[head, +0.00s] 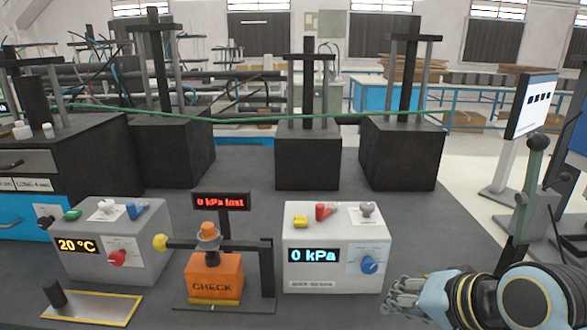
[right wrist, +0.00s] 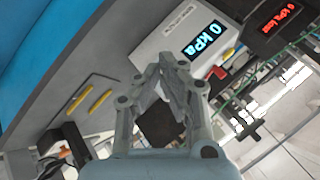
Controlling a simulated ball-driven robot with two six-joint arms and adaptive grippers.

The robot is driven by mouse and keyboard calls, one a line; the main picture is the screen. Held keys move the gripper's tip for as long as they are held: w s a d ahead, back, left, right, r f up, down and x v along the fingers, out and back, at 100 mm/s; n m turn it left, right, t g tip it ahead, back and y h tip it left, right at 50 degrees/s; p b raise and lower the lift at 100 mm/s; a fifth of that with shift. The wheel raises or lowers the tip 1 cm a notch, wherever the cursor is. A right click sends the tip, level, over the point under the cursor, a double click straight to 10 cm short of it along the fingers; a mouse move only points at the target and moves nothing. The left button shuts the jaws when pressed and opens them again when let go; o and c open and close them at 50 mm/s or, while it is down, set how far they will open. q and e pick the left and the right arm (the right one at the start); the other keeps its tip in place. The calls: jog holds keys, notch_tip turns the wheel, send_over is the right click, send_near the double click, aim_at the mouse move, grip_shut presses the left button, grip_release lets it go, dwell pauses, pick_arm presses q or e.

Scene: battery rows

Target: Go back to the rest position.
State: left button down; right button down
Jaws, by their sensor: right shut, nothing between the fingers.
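My right gripper (head: 402,296) is at the lower right in the head view, just right of the white pressure box (head: 330,225) and apart from it. In the right wrist view its fingers (right wrist: 160,92) are shut and empty. The pressure box reads "0 kPa" and also shows in the right wrist view (right wrist: 180,32). My left gripper does not show in the head view.
A grey box reading "20 °C" (head: 100,262) stands at the left. Between the boxes is an orange CHECK block (head: 205,272) under a "0 kPa lost" sign (head: 221,202). Dark blocks with posts (head: 308,160) stand behind. A white screen stand (head: 530,105) is at the right.

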jog(key=s+d+n+g+h, duration=0.2)
jog(key=s+d+n, duration=0.2)
jog(key=s, duration=0.6)
jog(key=s+d+n+g+h, duration=0.2)
jog(key=s+d+n, duration=0.2)
jog(key=s, duration=0.6)
notch_tip(320, 180, down, 34)
jog(key=s+d+g+b, duration=0.1)
jog(key=d+g+b, duration=0.15)
jog(key=b, duration=0.75)
jog(key=s+f+b, duration=0.4)
jog(key=s+f, duration=0.6)
jog(key=f, duration=0.3)
jog(key=s+d+f+b, duration=0.1)
jog(key=s+f+b, duration=0.3)
jog(key=s+f, duration=0.5)
notch_tip(320, 180, down, 4)
jog(key=shift+s+d+f+g+b, duration=0.2)
jog(key=shift+s+f+g+b, duration=0.05)
jog(key=shift+s+g+b, duration=0.1)
